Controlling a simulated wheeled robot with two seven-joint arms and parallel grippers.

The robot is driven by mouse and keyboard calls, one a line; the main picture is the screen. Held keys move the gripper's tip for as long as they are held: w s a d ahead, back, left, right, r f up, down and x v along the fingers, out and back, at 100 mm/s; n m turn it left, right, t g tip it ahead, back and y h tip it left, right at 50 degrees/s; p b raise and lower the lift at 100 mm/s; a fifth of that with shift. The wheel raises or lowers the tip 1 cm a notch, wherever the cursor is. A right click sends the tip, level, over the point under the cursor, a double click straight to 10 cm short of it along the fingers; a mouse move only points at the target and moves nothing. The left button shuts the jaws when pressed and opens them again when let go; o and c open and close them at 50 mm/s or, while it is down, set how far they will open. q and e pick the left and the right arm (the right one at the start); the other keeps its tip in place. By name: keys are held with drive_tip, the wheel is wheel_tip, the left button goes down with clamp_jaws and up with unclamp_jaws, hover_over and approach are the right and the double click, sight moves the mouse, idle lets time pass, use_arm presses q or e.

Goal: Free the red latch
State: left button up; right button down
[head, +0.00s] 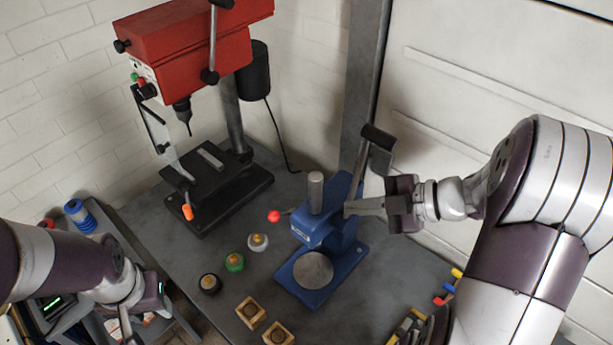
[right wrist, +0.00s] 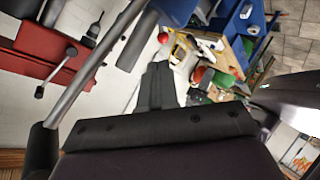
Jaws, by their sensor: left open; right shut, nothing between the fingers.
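A small red ball-shaped knob (head: 274,216), probably the red latch, shows at the left side of the blue press (head: 338,238). A red ball also shows in the right wrist view (right wrist: 163,38), beyond the fingers. The press has a long grey lever with a black handle (head: 378,137) raised at the back right. My right gripper (head: 348,208) is shut and empty, its fingertips close beside the press's right side near the lever's lower end; contact cannot be told. It shows in the right wrist view (right wrist: 160,68). My left gripper (head: 127,325) is open at the lower left, away from the press.
A red drill press (head: 195,50) stands at the back left. Coloured items (head: 448,288) lie at the right edge.

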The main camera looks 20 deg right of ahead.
drive_tip(key=p, duration=0.3)
approach(280, 216)
drive_tip(key=x, duration=0.7)
use_arm(q)
drive_tip(key=r, duration=0.2)
drive_tip(key=s+r, duration=0.1)
drive_tip(key=shift+a+r, duration=0.3)
use_arm(e)
drive_tip(key=shift+s, duration=0.1)
drive_tip(key=shift+r, duration=0.1)
